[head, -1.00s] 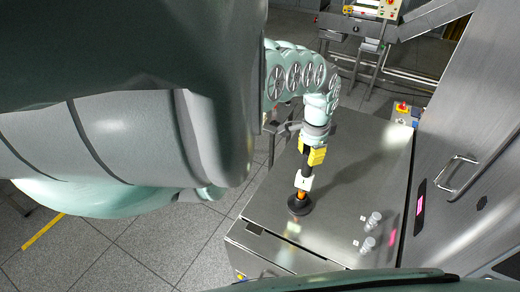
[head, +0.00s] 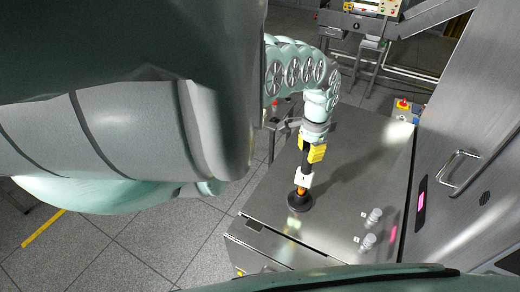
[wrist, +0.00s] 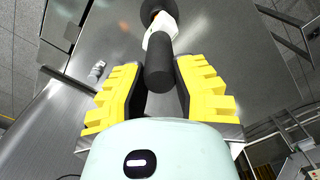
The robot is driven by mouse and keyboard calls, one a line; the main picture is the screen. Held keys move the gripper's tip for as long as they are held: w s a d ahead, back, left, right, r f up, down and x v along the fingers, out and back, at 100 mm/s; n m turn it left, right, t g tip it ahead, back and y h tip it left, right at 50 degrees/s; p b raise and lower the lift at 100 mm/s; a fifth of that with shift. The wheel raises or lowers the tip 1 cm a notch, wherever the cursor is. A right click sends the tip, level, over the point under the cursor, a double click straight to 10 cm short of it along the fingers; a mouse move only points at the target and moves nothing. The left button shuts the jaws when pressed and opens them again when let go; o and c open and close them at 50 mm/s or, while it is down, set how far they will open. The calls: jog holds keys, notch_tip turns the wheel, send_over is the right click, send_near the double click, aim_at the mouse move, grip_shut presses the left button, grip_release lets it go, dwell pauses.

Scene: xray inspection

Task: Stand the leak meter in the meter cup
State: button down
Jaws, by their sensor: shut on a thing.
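The leak meter has a black handle (wrist: 159,65), a white body (head: 303,180) and an orange lower part (head: 301,190). My gripper (head: 311,155), with its yellow finger pads, is shut on the handle and holds the meter near upright from above. In the wrist view my gripper (wrist: 160,75) has a pad on each side of the handle. The meter cup (head: 299,203) is a black round holder with a wide base on the steel top. The meter's orange end is at the cup's mouth and seems partly inside it; its tip is hidden.
The steel top (head: 345,190) is mostly clear around the cup. Two small clear-and-grey pieces (head: 374,216) (head: 368,242) stand to its right. A steel cabinet wall with a handle (head: 459,172) and a pink-lit display (head: 421,201) rises at the right.

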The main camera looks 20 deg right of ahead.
jog(key=shift+w+a+f+b, duration=0.1)
jog(key=shift+f+b, duration=0.75)
jog(key=shift+b, duration=0.3)
dwell(0.6)
jog(key=c, duration=0.8)
grip_release()
jog(key=shift+r, duration=0.1)
notch_tip(320, 180, up, 12)
jog(key=shift+f, duration=0.1)
